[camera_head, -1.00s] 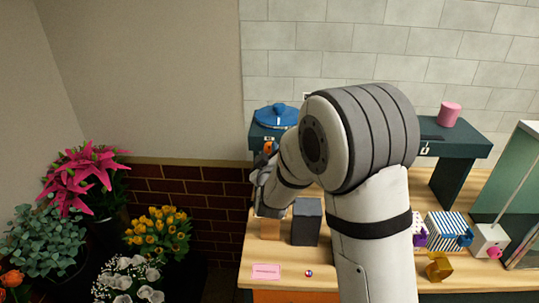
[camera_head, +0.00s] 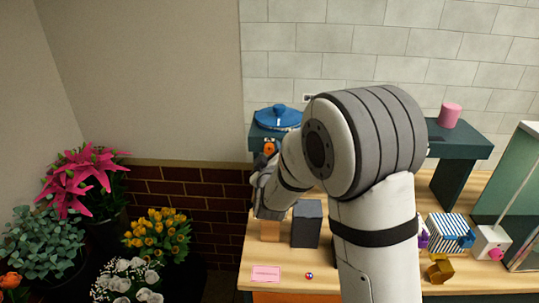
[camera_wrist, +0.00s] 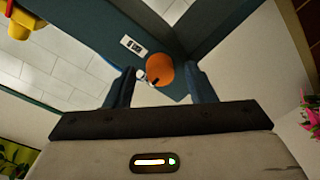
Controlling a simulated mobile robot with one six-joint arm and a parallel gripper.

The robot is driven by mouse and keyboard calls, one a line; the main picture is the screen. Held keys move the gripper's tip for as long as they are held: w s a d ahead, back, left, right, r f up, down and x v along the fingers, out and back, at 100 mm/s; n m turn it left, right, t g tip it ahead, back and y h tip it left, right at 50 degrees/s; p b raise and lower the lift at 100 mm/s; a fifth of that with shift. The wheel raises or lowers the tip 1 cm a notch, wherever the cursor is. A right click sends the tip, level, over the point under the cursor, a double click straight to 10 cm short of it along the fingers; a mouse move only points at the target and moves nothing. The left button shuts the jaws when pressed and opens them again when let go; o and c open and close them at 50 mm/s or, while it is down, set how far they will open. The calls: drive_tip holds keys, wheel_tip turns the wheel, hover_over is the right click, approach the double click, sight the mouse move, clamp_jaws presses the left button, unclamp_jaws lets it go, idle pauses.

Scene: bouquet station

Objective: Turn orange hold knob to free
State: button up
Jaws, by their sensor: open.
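The orange hold knob (camera_wrist: 160,69) shows in the wrist view on the dark teal shelf, with a small dark and white mark by its lower left edge. In the head view the knob (camera_head: 269,148) sits at the shelf's left front, below the blue round lid. My gripper (camera_wrist: 160,75) is open, its two teal fingers on either side of the knob in the picture. I cannot tell how far the fingertips are from it. In the head view my gripper (camera_head: 264,178) is just below the knob, partly hidden by my wrist.
A white label (camera_wrist: 133,45) is beside the knob. The blue lid (camera_head: 278,116) and a pink cylinder (camera_head: 450,115) stand on the shelf (camera_head: 465,150). A dark grey block (camera_head: 307,223) and a pink card (camera_head: 266,273) are on the wooden table. Flowers fill the left.

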drive_tip(key=s+b, duration=0.2)
drive_tip(key=s, duration=0.5)
drive_tip(key=shift+s+d, duration=0.15)
drive_tip(key=shift+s, duration=0.15)
drive_tip(key=s+d+f+m+g, duration=0.1)
drive_tip(key=s+d+m+g, duration=0.3)
drive_tip(key=s, duration=1)
drive_tip(key=s+d+f+m+g, duration=0.1)
drive_tip(key=s+d+m+g, duration=0.4)
drive_tip(key=s+d+g, duration=0.5)
drive_tip(key=s+d, duration=0.2)
drive_tip(key=s, duration=0.2)
drive_tip(key=shift+d+m+h, duration=0.3)
drive_tip(key=shift+d, duration=0.05)
drive_tip(key=shift+f, duration=0.1)
drive_tip(key=shift+c, duration=0.3)
